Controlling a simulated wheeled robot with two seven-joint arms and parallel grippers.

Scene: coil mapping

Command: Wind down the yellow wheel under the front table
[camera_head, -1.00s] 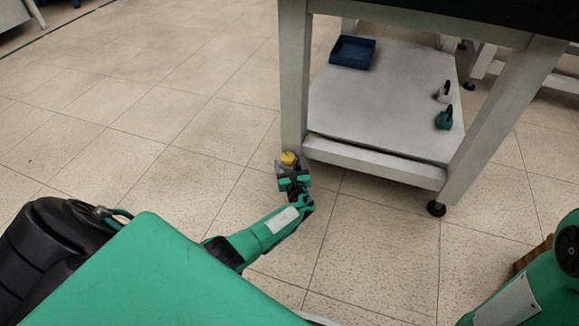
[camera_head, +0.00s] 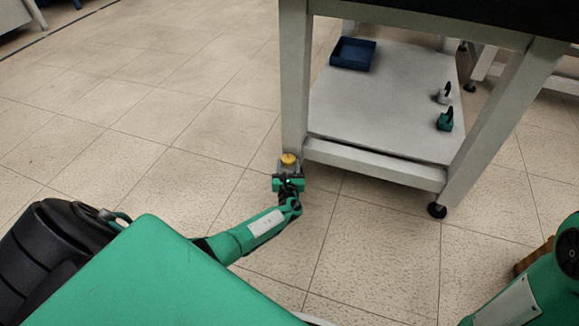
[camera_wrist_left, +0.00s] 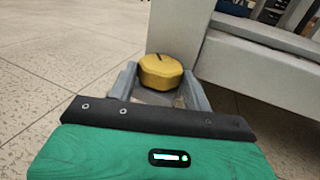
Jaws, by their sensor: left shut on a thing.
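The yellow wheel (camera_head: 288,159) sits low at the foot of the front table's left leg (camera_head: 294,80). In the left wrist view the wheel (camera_wrist_left: 161,71) is a yellow knob with a dark mark on its top. My left gripper (camera_head: 288,168) is at the wheel, its two grey fingers (camera_wrist_left: 160,88) on either side of it and shut on it. The wheel's underside is hidden behind the gripper. My right arm (camera_head: 520,300) shows at the lower right, but its gripper is out of view.
The front table's lower shelf (camera_head: 370,110) holds a blue tray (camera_head: 352,54), a white weight-like object (camera_head: 443,94) and a green one (camera_head: 445,119). A black caster (camera_head: 437,210) is under the right leg. The tiled floor left of the table is clear.

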